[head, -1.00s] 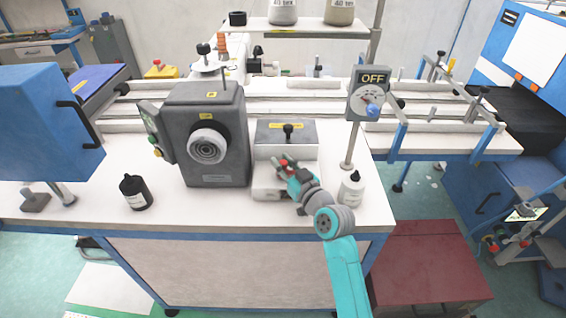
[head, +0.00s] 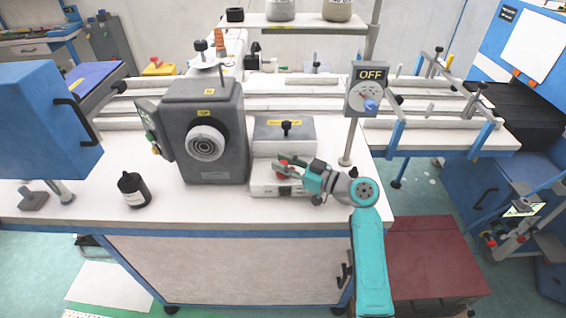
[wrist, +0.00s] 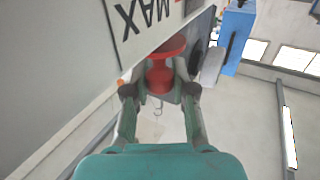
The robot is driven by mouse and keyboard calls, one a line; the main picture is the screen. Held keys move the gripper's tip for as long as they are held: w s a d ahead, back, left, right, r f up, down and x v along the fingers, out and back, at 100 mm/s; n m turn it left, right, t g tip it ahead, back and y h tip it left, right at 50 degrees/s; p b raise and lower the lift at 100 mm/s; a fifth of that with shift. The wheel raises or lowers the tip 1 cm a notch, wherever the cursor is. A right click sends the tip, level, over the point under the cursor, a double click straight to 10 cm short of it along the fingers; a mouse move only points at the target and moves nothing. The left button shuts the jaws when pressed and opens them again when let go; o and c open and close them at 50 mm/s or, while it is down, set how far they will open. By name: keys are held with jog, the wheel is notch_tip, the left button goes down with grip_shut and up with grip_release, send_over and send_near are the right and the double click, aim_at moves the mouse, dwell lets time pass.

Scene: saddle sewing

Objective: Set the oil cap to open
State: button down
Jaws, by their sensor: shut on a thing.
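The red, spool-shaped oil cap (wrist: 160,76) sits at the top middle of the wrist view, against a pale panel with the word MAX upside down. My gripper (wrist: 159,92) has one finger on each side of the cap and is shut on it. In the head view my gripper (head: 287,166) reaches in from the right at the white block (head: 262,188) below the grey box. The cap shows there only as a small red patch (head: 282,172), partly covered by the fingers. I cannot tell how far the cap is turned.
A grey machine head (head: 213,110) with a round dial stands left of the block. A black bottle (head: 133,190) is on the table's left. An OFF sign with a dial (head: 367,92) stands on a post behind my arm. A dark red box (head: 430,260) is on the floor at right.

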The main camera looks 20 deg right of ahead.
aim_at(284, 162)
jog(key=shift+y, duration=0.3)
jog(key=c, duration=0.9)
grip_release()
jog(key=shift+c, duration=0.2)
notch_tip(284, 162, up, 10)
jog(key=shift+f, duration=0.1)
